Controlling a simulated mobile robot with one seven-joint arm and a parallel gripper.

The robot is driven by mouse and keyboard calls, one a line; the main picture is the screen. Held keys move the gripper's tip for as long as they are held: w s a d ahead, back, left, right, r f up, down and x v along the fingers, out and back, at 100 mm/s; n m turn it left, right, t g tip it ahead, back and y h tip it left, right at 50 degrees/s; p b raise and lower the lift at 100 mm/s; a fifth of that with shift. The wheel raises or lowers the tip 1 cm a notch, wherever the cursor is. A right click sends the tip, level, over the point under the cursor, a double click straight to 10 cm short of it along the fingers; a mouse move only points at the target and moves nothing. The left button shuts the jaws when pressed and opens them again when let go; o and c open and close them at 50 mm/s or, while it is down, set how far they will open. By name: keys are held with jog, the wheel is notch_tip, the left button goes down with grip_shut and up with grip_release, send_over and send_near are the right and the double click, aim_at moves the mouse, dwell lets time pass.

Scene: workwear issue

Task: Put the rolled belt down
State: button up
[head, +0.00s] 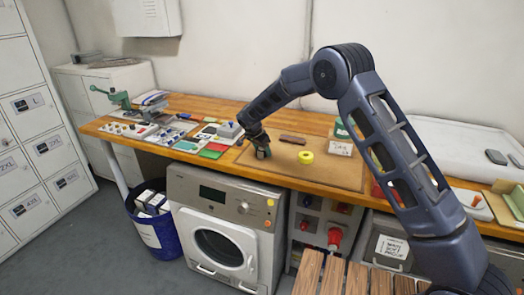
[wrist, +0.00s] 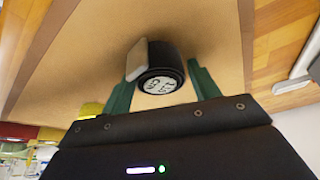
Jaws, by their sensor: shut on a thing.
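The rolled belt (wrist: 172,58) is a dark roll in the wrist view, with a pale round end face bearing dark marks and a light flat piece on its left side. My gripper (wrist: 162,86) has its two green fingers on either side of the roll and is shut on it. In the head view my gripper (head: 261,149) is low over the left part of the tan mat (head: 330,178) on the wooden bench. The arm and fingers mostly hide the belt there. I cannot tell whether the roll touches the mat.
A yellow roll (head: 306,157) and a brown flat piece (head: 292,140) lie on the mat to the right of my gripper. A white sign (head: 340,148) stands behind. Coloured cards (head: 213,151) and a grey device (head: 229,131) are to the left. The mat's front middle is clear.

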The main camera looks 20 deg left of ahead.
jog(key=shift+f, duration=0.2)
jog(key=o, duration=1.1)
jog(key=shift+c, duration=0.2)
jog(key=v, duration=1.2)
jog(key=shift+r, duration=0.1)
